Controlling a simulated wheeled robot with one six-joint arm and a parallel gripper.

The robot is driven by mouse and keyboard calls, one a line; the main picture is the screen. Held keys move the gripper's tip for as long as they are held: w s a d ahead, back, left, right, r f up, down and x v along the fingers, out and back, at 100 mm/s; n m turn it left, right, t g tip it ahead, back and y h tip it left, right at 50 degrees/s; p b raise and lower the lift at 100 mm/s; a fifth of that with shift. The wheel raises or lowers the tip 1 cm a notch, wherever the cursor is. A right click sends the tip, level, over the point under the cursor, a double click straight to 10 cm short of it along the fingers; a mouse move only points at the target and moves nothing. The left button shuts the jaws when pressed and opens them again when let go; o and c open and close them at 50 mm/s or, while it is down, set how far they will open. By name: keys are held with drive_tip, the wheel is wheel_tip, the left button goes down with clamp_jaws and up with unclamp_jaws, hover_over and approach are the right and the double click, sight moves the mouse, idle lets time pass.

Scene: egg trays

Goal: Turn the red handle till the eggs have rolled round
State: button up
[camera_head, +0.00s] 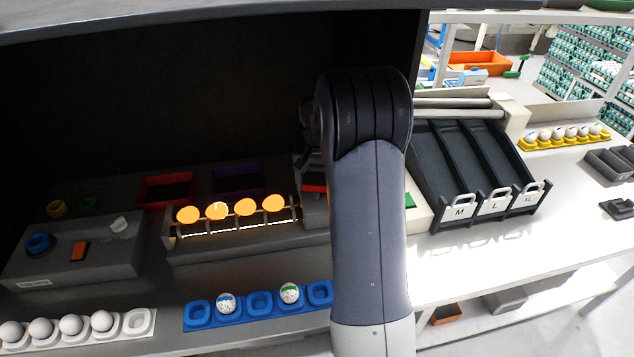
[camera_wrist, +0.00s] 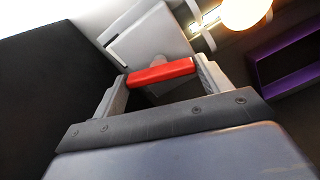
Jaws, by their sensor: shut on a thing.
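The red handle (camera_wrist: 160,72) lies between the two fingers of my gripper (camera_wrist: 158,78) in the wrist view, and the gripper is shut on it. The handle also shows in the head view (camera_head: 313,187), partly hidden by my arm. Several eggs (camera_head: 217,211) glow orange in a row on the lit candling rack (camera_head: 235,248), to the left of the handle. One glowing egg (camera_wrist: 245,10) shows at the top of the wrist view. My arm hides the gripper in the head view.
A red bin (camera_head: 166,204) and a purple bin (camera_wrist: 285,68) stand behind the rack. In front lie a blue tray (camera_head: 259,319) with two marked eggs and a white tray (camera_head: 80,342) with white eggs. A control box (camera_head: 75,250) stands left. Lanes marked M, L, XL (camera_head: 470,160) stand right.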

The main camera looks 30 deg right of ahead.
sight(317, 185)
drive_tip(key=shift+m, duration=0.7)
drive_tip(key=o, duration=1)
wheel_tip(317, 185, up, 11)
drive_tip(key=shift+f+b, duration=0.1)
drive_tip(key=shift+b, duration=0.55)
wheel_tip(317, 185, down, 11)
drive_tip(key=shift+r+p, duration=0.15)
drive_tip(key=shift+p, duration=0.5)
drive_tip(key=shift+n, duration=0.3)
